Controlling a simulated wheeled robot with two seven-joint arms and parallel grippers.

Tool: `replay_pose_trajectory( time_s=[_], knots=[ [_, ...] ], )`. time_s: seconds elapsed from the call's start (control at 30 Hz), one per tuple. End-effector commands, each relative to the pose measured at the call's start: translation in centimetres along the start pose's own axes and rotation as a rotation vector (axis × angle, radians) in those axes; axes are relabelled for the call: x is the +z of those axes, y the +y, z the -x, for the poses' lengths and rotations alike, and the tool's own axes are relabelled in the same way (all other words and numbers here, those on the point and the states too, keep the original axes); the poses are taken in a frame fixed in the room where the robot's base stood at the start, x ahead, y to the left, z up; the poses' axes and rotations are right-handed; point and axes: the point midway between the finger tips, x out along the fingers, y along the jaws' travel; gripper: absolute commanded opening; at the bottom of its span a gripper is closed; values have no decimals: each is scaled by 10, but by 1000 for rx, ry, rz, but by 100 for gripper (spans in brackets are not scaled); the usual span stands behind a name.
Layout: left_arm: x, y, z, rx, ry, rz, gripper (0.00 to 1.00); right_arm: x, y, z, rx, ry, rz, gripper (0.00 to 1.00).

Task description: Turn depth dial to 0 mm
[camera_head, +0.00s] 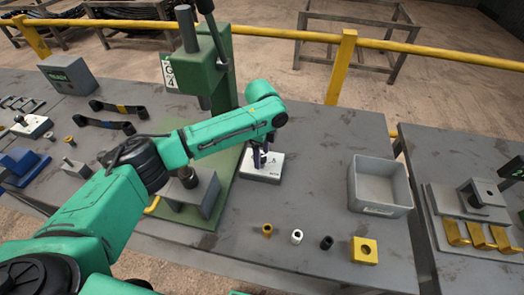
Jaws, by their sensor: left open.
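A white block (262,176) with small dark markings on its top sits on the table, right of the green press base. I take it to carry the depth dial, but the dial and its reading are hidden behind my gripper or too small to read. My left gripper (260,161) is open and points down over the top of this block. I cannot tell whether its fingers touch or surround a knob. My right gripper does not show.
The green press (222,62) with its lever stands behind my left arm. A grey bin (360,203) is to the right. Small rings and a yellow block (363,250) lie at the front. A second white block with a black knob (33,128) is far left.

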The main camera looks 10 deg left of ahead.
Motion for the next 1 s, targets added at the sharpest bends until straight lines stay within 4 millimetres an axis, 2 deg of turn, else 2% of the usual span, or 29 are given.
replay_pose_trajectory(
  time_s=[0.13,0.17,0.2,0.33,0.37,0.67,1.0],
  knots=[
    [0,0,0,0,0,-1,72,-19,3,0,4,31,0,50],
    [0,0,0,0,0,-1,68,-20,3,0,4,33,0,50],
    [0,0,0,0,0,-1,52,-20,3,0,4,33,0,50],
    [0,0,0,0,0,-1,3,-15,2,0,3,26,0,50],
    [0,0,0,0,0,-1,0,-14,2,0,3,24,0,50],
    [-1,0,1,2,1,19,0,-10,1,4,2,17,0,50],
    [-1,1,4,6,1,190,0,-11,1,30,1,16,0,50]
  ],
)
